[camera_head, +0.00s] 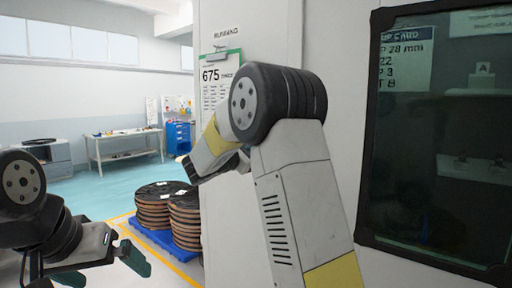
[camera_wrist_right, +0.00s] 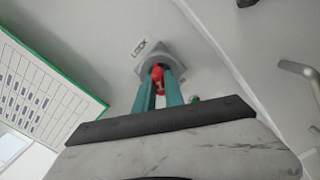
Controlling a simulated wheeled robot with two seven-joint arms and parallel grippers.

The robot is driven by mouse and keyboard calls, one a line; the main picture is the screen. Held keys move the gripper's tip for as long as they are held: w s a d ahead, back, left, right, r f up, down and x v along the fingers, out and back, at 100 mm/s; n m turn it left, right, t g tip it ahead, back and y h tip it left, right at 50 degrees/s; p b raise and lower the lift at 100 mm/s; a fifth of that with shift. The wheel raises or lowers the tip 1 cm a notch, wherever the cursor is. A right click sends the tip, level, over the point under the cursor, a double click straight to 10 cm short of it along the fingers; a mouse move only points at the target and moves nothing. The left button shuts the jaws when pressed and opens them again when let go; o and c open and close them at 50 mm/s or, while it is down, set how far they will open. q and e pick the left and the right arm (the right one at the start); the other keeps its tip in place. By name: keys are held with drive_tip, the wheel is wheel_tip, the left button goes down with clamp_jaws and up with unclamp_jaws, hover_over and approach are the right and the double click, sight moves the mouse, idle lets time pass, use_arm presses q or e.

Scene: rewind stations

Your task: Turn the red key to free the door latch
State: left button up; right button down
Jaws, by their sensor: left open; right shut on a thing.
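In the right wrist view the red key (camera_wrist_right: 157,75) sits at a grey lock housing (camera_wrist_right: 178,58) on a pale panel, beside a "LOCK" label (camera_wrist_right: 139,48). My right gripper (camera_wrist_right: 158,90) is shut on the key, with one teal finger on each side of it. In the head view my right arm reaches across the white cabinet and hides the key and lock. My left gripper (camera_head: 104,268) is open and empty at the lower left of the head view, away from the cabinet.
A dark window (camera_head: 440,170) in a black frame fills the right. Reels on a blue pallet (camera_head: 181,244) stand on the floor beyond. A metal handle (camera_wrist_right: 299,68) shows at right in the wrist view.

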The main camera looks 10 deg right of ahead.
drive_tip(key=m, duration=0.6)
drive_tip(key=shift+m, duration=0.4)
drive_tip(key=m, duration=0.6)
drive_tip(key=shift+a+r, duration=0.1)
drive_tip(key=c, duration=1.3)
unclamp_jaws()
drive_tip(key=shift+c, duration=0.2)
